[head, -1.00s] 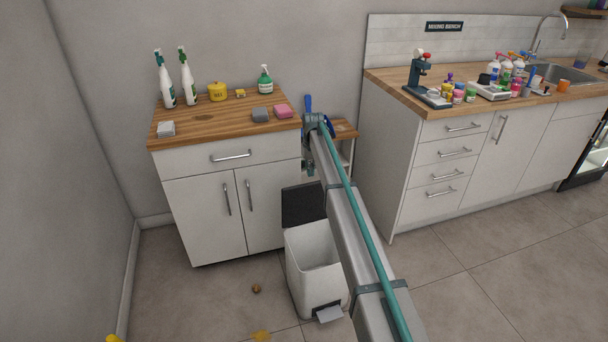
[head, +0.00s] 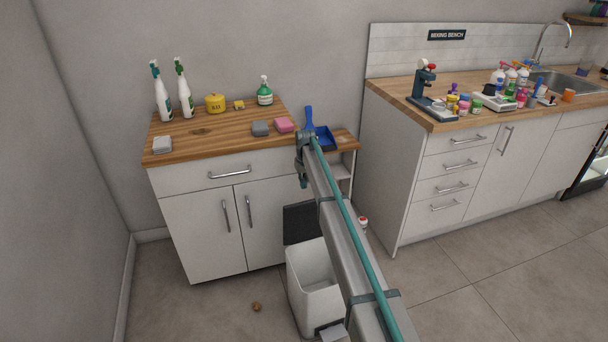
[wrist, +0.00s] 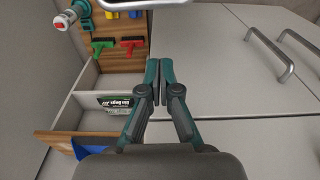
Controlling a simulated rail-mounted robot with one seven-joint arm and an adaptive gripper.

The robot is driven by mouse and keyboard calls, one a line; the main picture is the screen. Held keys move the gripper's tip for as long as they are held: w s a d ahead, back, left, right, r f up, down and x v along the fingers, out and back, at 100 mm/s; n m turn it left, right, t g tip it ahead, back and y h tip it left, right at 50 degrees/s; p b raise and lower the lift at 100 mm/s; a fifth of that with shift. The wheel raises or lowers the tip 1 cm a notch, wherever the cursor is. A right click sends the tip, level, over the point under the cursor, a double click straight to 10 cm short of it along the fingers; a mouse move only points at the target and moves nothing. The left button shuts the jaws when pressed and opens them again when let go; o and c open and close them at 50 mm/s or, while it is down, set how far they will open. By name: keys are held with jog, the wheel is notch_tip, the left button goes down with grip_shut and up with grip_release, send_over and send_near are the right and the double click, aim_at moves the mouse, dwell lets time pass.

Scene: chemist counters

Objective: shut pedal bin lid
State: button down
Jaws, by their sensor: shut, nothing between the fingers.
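The white pedal bin (head: 313,285) stands on the floor in front of the cabinet in the head view. Its dark grey lid (head: 300,222) is raised and leans back toward the cabinet. The bin's inside is visible. My arm crosses in front of the bin's right side. My gripper (head: 303,182) is above and behind the lid, in front of the cabinet's right end, apart from the lid. In the wrist view my gripper (wrist: 158,100) has its fingers together and holds nothing. The bin is not visible in the wrist view.
A white cabinet (head: 170,215) with a wooden top holds bottles and sponges. A small shelf unit (head: 348,145) with a blue dustpan (head: 323,138) stands beside it. A mixing bench (head: 380,170) is to the right.

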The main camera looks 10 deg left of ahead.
jog(key=s+f, duration=0.1)
jog(key=s+d+f, duration=0.1)
jog(key=s+f, duration=0.1)
jog(key=shift+s+d, duration=0.1)
jog(key=shift+d, duration=0.2)
dwell(0.3)
